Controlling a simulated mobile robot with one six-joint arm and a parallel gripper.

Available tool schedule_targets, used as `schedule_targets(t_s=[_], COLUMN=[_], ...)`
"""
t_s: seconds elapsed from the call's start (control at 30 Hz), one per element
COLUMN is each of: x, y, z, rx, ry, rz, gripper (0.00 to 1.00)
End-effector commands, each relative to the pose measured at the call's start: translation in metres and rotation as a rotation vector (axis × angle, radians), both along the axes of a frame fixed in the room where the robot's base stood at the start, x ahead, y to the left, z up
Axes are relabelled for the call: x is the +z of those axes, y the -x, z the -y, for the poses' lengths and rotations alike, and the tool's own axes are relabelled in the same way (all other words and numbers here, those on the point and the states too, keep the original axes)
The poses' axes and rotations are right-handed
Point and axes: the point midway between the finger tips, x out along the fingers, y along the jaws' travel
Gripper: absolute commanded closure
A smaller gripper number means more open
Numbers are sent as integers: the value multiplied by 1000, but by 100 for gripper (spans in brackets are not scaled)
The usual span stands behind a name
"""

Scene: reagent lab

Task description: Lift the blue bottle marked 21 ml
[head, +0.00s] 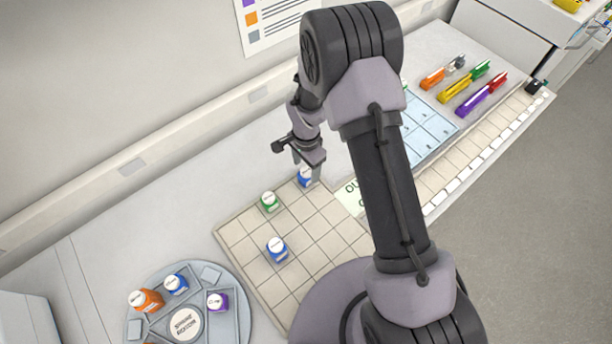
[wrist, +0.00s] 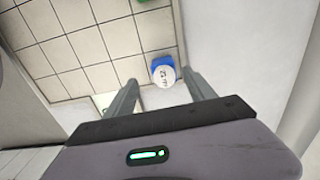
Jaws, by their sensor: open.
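A blue bottle (head: 305,180) with a white cap stands at the far edge of the tiled grid, just below my gripper (head: 309,164). In the wrist view the same blue bottle (wrist: 157,64) shows between the fingertips, nearer the right one. Its cap carries small rotated print that looks like 21, but is hard to read. My gripper (wrist: 159,78) is open, with the fingers apart and nothing held. A second blue bottle (head: 277,249) stands nearer on the grid, its marking unreadable. A third blue bottle (head: 176,284) stands on the round tray.
A green bottle (head: 269,202) stands on the tiled grid (head: 318,222) left of my gripper. The round grey tray (head: 238,318) also holds an orange bottle (head: 150,301) and a purple bottle (head: 218,301). A light-blue panel (head: 436,124) and coloured items lie at right. The wall is behind.

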Motion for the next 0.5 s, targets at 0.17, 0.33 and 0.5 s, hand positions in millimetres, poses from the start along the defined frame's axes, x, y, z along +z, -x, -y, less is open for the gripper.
schedule_targets(t_s=[0.17,0.33,0.5], x=[-29,-53,-55], y=[-8,-9,-10], z=[1,1,1], rx=[-1,0,0], ry=[0,0,-1], rz=[-1,0,1], gripper=[36,36,36])
